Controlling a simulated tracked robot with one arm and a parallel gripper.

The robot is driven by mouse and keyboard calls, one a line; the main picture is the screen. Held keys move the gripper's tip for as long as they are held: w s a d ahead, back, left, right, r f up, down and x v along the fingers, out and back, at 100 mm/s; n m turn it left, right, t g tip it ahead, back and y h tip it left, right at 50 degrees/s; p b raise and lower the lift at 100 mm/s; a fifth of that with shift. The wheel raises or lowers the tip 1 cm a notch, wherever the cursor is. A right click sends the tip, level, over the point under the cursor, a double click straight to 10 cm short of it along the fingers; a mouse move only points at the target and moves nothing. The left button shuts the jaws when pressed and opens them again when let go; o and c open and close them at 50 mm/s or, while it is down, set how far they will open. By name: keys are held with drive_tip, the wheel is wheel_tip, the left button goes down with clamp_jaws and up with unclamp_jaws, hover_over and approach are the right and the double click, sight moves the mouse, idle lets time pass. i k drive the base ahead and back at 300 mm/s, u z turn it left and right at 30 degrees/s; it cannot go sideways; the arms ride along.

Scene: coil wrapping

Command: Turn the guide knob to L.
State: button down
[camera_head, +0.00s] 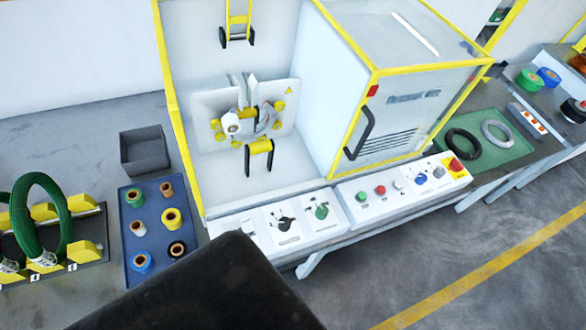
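The control panel (300,240) runs along the front of the white and yellow machine. Its left half carries a small dark knob (248,231), a black knob (284,223) and a green knob (321,211). The right half has a blue knob (421,179) and a grey knob (438,173). The labels are too small to read, so I cannot tell which is the guide knob or where it points. A large dark part of mine fills the bottom centre, just in front of the panel's left half. No gripper fingers show.
A blue tray (150,265) with several spools and a grey bin (144,150) stand left. Green hoses (60,215) stand farther left. A green mat (500,165) with two rings lies right. A red emergency stop (456,165) tops the panel's right end. The right floor is clear.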

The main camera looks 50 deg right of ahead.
sight(284, 223)
drive_tip(key=k, duration=1.15)
drive_tip(key=z, duration=0.55)
